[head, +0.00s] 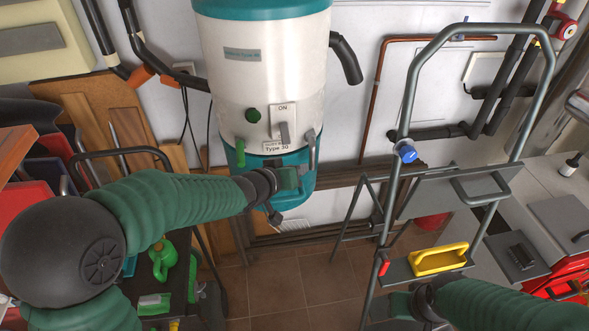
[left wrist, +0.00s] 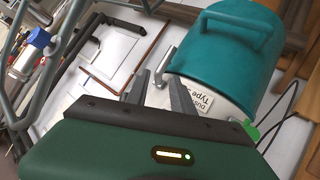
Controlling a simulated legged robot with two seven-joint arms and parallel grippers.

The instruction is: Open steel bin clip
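The steel bin clip (head: 311,147) is an upright grey lever at the right side of the seam between the white boiler body (head: 262,75) and the teal bin (head: 245,162). In the left wrist view the clip (left wrist: 165,62) shows just beyond the fingertips, beside the teal bin (left wrist: 222,60). My left gripper (head: 293,178) is in front of the bin, just below the clip.
A grey tubular trolley frame (head: 398,150) stands right of the boiler, with a yellow handle (head: 440,258) on its lower tray. Brown floor tiles (head: 290,280) are clear below the boiler.

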